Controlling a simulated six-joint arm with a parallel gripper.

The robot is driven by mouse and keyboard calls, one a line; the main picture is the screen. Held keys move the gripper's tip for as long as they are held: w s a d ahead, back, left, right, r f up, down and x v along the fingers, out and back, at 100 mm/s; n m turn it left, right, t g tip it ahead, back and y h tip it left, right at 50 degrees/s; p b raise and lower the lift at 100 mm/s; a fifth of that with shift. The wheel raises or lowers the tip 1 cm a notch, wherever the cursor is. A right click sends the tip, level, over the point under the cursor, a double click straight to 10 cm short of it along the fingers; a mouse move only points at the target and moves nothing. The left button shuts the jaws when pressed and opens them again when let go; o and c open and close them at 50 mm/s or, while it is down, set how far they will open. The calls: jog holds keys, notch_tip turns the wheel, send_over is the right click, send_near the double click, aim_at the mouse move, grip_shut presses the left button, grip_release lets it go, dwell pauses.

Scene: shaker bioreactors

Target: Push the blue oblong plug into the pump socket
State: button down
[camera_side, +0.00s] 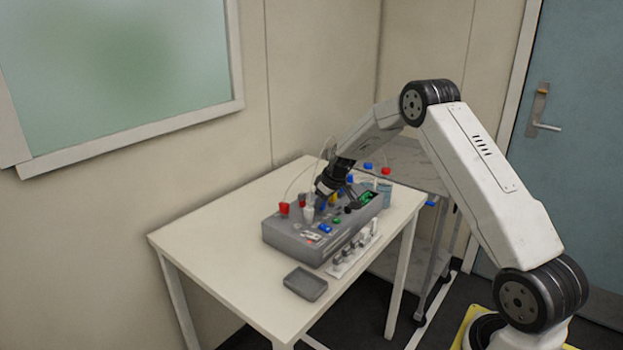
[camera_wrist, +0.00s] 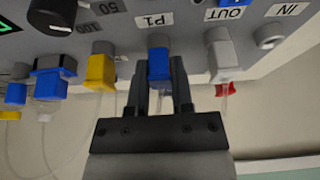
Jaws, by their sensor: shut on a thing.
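The blue oblong plug (camera_wrist: 159,66) is between the fingers of my gripper (camera_wrist: 162,72) in the wrist view, with a thin clear tube hanging from it. Its front end is at the grey panel (camera_wrist: 190,48), right below the label P1 (camera_wrist: 157,20). A grey collar shows between plug and panel; I cannot tell how deep the plug sits. The socket mouth is hidden. In the side view my gripper (camera_side: 322,200) reaches down over the grey bioreactor box (camera_side: 290,238); the plug there is too small to make out.
In the wrist view a yellow plug (camera_wrist: 101,70) is left of my gripper and a white plug (camera_wrist: 222,60) right, under OUT. More blue plugs (camera_wrist: 50,84) are farther left. A grey tray (camera_side: 305,283) and a white rack (camera_side: 352,254) stand in front of the box. The table's left is clear.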

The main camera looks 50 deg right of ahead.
jog(key=shift+c, duration=2.1)
grip_release()
jog(key=v, duration=0.7)
jog(key=shift+r, duration=0.4)
jog(key=shift+s+a, duration=0.1)
jog(key=shift+s, duration=0.05)
jog(key=s+a+g, duration=0.1)
jog(key=s+a, duration=0.3)
jog(key=a, duration=0.3)
jog(key=s+a, duration=0.4)
jog(key=a, duration=0.3)
jog(key=s+a+g, duration=0.1)
jog(key=s+a, duration=1)
jog(key=s, duration=0.4)
jog(key=shift+a+f, duration=0.15)
jog(key=shift+f, duration=0.25)
